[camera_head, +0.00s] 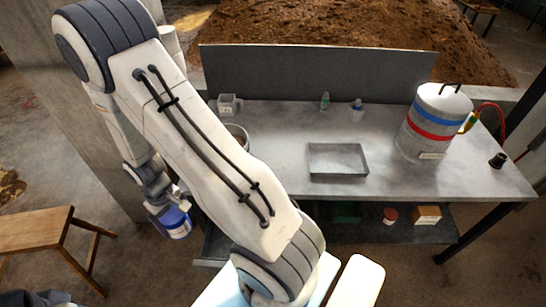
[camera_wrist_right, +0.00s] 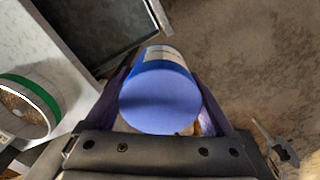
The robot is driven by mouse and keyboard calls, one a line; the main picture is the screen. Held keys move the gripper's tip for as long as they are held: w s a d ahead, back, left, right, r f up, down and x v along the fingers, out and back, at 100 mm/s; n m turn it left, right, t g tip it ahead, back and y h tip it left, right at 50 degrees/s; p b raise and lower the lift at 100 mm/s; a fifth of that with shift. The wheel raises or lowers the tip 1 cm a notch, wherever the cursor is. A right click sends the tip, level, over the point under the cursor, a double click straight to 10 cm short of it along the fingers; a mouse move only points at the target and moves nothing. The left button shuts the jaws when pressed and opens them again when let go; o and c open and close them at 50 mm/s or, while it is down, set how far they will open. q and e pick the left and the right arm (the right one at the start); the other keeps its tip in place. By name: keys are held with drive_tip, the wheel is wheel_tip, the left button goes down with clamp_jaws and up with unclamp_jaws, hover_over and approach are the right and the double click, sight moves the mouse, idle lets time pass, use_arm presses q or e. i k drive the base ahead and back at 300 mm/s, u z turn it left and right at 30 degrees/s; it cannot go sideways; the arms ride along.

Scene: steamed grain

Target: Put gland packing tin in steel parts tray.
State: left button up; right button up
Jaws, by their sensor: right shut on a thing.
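The gland packing tin (camera_head: 179,229) is a blue cylinder with a pale label, held in my right gripper (camera_head: 170,210) in the head view. It hangs in the air to the left of the workbench, above the floor. In the right wrist view the tin (camera_wrist_right: 158,98) shows its round blue end, with a dark finger (camera_wrist_right: 117,92) on each side of it. The steel parts tray (camera_head: 338,177) is a shallow grey rectangular tray on the bench, right of centre, and looks empty. My left gripper is not in view.
The grey bench (camera_head: 290,125) has clear room around the tray. A large white canister (camera_head: 430,120) with red and blue bands stands at its right. A small clear container (camera_head: 229,104) and small bottles (camera_head: 325,101) stand near the back panel. A wooden stool (camera_head: 40,230) is at the left.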

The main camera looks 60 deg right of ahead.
sight(350, 167)
drive_tip(key=u, duration=1.65)
drive_tip(key=k, duration=2.15)
drive_tip(key=z, duration=1.95)
drive_tip(key=i, duration=0.5)
drive_tip(key=z, duration=0.1)
